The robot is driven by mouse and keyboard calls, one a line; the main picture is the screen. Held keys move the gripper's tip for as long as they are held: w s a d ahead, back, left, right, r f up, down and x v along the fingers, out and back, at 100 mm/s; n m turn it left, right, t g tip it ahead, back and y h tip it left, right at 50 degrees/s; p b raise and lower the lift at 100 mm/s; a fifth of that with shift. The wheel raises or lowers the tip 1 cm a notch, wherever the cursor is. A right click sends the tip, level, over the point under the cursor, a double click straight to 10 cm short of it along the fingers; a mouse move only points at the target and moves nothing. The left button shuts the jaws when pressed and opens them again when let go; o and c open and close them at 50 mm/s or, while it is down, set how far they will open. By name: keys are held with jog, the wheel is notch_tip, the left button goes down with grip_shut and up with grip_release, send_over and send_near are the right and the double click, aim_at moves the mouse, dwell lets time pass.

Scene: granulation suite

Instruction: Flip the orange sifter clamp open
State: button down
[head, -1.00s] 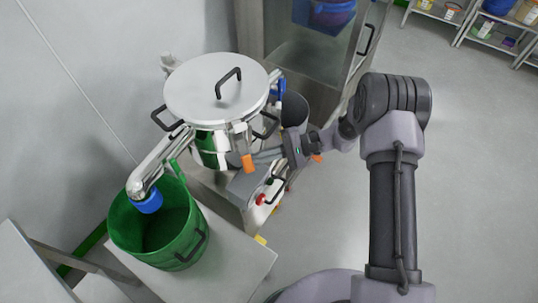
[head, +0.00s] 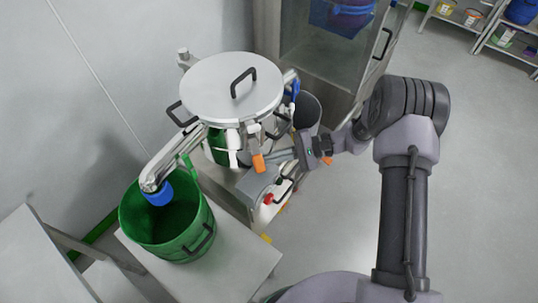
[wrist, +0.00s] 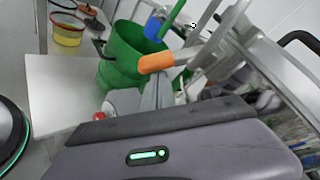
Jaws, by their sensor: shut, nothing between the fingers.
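The sifter (head: 232,88) is a round steel drum with a handled lid. Its clamp has an orange tip (head: 258,162) that hangs at the front right below the lid rim; the orange tip also shows in the wrist view (wrist: 155,63). My gripper (head: 272,157) comes in from the right and is shut and empty. Its fingertips are close beside the orange tip in the head view. In the wrist view the shut fingers (wrist: 152,92) point up just below the orange tip. I cannot tell whether they touch it.
A green bin (head: 172,222) stands on a steel table (head: 240,262) below the sifter's blue-ended spout (head: 158,190). A control box with a red button (head: 268,198) sits under my gripper. A steel cabinet (head: 322,70) stands behind. The floor to the right is clear.

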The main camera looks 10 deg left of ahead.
notch_tip(320, 180, up, 7)
jog(key=s+d+m+g+h+p, duration=0.1)
jog(key=s+m+g+h+p, duration=0.1)
jog(key=m+p, duration=0.5)
jog(key=shift+s+d+f+m+g+h, duration=0.25)
jog(key=shift+m+g+h, duration=0.35)
jog(key=shift+m+g, duration=0.45)
jog(key=shift+w+r, duration=0.15)
